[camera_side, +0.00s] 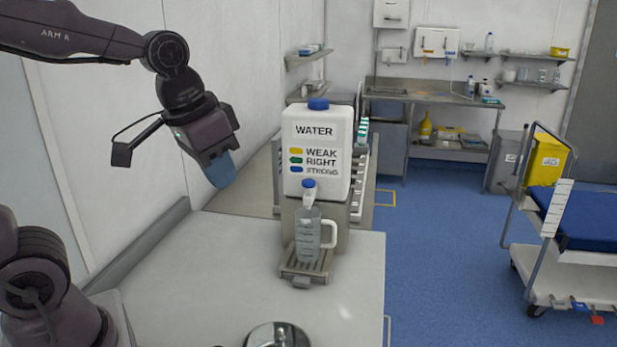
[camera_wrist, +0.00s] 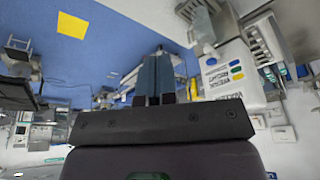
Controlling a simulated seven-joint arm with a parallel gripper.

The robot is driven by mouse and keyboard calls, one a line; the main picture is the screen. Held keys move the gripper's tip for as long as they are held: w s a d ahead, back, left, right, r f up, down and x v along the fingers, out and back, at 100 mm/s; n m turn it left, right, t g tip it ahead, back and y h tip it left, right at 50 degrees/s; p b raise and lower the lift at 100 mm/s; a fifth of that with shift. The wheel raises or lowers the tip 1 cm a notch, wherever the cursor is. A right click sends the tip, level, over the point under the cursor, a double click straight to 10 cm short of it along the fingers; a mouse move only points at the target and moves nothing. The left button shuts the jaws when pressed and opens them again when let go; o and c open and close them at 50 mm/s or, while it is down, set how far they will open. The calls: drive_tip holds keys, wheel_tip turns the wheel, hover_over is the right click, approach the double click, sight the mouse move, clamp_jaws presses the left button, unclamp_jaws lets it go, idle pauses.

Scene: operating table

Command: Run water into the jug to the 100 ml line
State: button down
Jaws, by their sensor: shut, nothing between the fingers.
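A white water container (camera_side: 318,135) with a blue cap and a label with yellow, green and blue marks stands on a block at the table's far end. Its blue-topped tap (camera_side: 309,184) points down over a clear jug (camera_side: 308,238) with a white handle. The jug stands upright on a slatted drip tray (camera_side: 305,270). The water level in it is too small to tell. My gripper (camera_side: 221,170) is shut and empty, in the air left of the container, apart from it. The wrist view shows the shut fingers (camera_wrist: 155,78) and the container (camera_wrist: 230,75), upside down.
The pale table top (camera_side: 220,265) is clear left of the tray. A shiny round metal object (camera_side: 277,335) sits at its near edge. A rack (camera_side: 364,160) stands behind the container. A trolley (camera_side: 575,225) stands on the blue floor at right.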

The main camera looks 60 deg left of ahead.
drive_tip(key=w+a+m+g, duration=0.1)
drive_tip(key=w+a, duration=0.2)
drive_tip(key=w, duration=0.3)
drive_tip(key=w+a+m+g, duration=0.1)
drive_tip(key=w+a, duration=0.2)
drive_tip(key=w, duration=0.4)
wheel_tip(320, 180, up, 3)
drive_tip(key=m+g, duration=0.2)
drive_tip(key=m, duration=0.6)
hover_over(308, 181)
drive_tip(key=shift+d, duration=0.1)
drive_tip(key=shift+f, duration=0.1)
wheel_tip(308, 181, down, 14)
